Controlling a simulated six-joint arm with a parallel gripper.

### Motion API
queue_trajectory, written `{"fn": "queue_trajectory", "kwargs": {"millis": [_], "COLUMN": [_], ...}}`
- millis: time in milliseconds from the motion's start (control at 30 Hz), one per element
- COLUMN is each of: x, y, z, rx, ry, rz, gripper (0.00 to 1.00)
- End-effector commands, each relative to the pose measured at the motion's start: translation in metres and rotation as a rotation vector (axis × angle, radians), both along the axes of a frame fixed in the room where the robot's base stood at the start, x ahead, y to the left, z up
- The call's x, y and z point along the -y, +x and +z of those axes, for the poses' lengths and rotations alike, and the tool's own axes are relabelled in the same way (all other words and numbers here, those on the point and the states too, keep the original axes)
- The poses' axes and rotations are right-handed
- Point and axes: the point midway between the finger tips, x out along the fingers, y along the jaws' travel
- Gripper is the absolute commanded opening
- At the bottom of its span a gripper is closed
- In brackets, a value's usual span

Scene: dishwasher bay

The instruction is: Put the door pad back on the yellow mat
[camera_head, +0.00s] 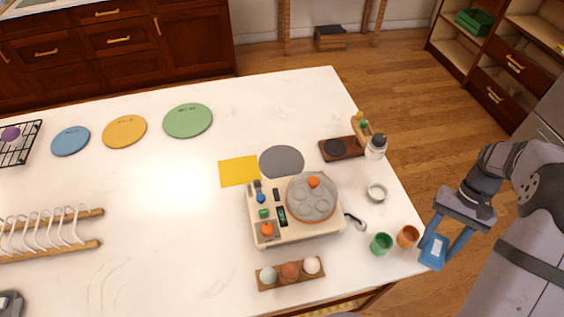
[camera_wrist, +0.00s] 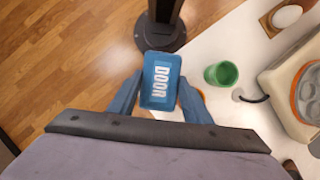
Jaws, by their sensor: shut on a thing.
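The door pad (camera_wrist: 160,82) is a blue block with white "DOOR" lettering; it also shows in the head view (camera_head: 433,252). My gripper (camera_head: 434,246) is shut on the door pad and holds it beyond the counter's right edge, over the floor. In the wrist view my gripper's two blue fingers (camera_wrist: 160,97) lie on either side of the pad. The yellow mat (camera_head: 239,171) is a flat, bare sheet near the middle of the counter, left of the grey round mat. My gripper is far to the right of the yellow mat.
A cream appliance with a round grey lid (camera_head: 311,199) stands between my gripper and the yellow mat. Green (camera_head: 381,243) and orange (camera_head: 407,236) cups stand close to my gripper. An egg tray (camera_head: 290,283) lies in front. A bottle (camera_head: 376,147) stands behind. The counter's left middle is clear.

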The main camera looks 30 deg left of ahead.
Motion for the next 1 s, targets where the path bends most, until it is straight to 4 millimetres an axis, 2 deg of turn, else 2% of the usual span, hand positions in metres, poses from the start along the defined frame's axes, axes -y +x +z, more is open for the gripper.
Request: {"fn": "queue_trajectory", "kwargs": {"millis": [300, 467, 567, 700, 833, 1000], "x": [-0.007, -0.031, -0.063, -0.121, -0.175, -0.242], "y": [0.013, 0.035, 0.055, 0.079, 0.094, 0.100], "z": [0.008, 0.014, 0.015, 0.015, 0.016, 0.019], "rx": [0.003, 0.003, 0.001, -0.001, 0.000, -0.001], "ry": [0.001, 0.002, 0.003, 0.004, 0.005, 0.005], "rz": [-0.085, -0.220, -0.351, -0.552, -0.732, -0.949], "gripper": [0.23, 0.23, 0.23, 0.23, 0.23, 0.23]}}
